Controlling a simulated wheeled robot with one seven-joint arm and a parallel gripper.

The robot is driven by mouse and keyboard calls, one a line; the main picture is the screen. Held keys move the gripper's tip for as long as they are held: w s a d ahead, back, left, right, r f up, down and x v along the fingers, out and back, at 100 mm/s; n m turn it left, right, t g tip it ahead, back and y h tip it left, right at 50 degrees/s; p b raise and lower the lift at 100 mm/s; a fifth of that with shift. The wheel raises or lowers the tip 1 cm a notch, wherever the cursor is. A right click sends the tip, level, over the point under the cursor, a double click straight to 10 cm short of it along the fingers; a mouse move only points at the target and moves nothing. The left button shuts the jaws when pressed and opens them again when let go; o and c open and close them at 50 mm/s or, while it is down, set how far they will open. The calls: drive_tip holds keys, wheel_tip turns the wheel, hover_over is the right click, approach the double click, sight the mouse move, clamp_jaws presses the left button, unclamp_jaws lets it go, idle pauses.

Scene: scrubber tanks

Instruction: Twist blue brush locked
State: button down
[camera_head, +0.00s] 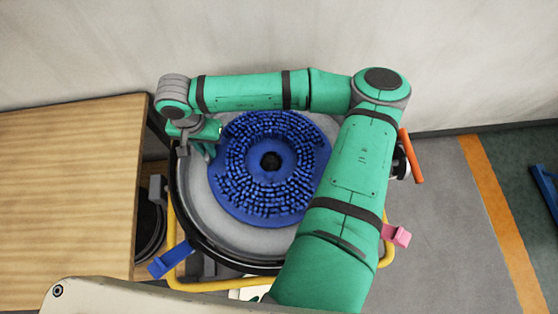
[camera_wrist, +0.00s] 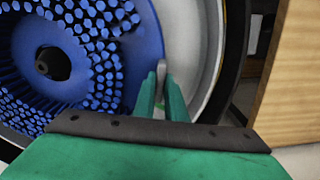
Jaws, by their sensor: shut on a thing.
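The blue brush (camera_head: 223,172) is a round disc with rings of blue bristles and a dark hole in its middle. It lies bristles up on a grey round plate (camera_head: 198,190) in the head view. My gripper (camera_head: 210,150) is at the brush's left rim. In the wrist view the blue brush (camera_wrist: 143,48) fills the upper left, and my green gripper fingers (camera_wrist: 161,85) are shut on a small grey piece at the brush's rim. My arm passes over the brush's right side and hides part of the plate there.
A wooden table (camera_head: 70,190) stands close on the left. A yellow tube frame (camera_head: 225,285) runs round the front, with a blue lever (camera_head: 171,260) at front left and a pink one (camera_head: 397,235) at right. An orange handle (camera_head: 411,156) is further right. A wall is behind.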

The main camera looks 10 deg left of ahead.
drive_tip(key=shift+w, duration=0.1)
drive_tip(key=shift+w+d+m, duration=0.1)
drive_tip(key=shift+w+m, duration=0.8)
drive_tip(key=shift+w, duration=0.4)
drive_tip(key=shift+w, duration=0.15)
drive_tip(key=shift+w+d+m, duration=0.2)
drive_tip(key=shift+w+m, duration=0.25)
drive_tip(key=shift+w, duration=0.2)
drive_tip(key=shift+w+d+m, duration=0.15)
drive_tip(key=shift+w+m, duration=0.3)
drive_tip(key=shift+w, duration=0.15)
drive_tip(key=shift+w, duration=0.15)
drive_tip(key=shift+w+d+m, duration=0.25)
drive_tip(key=shift+w+m, duration=0.25)
drive_tip(key=c, duration=1.7)
unclamp_jaws()
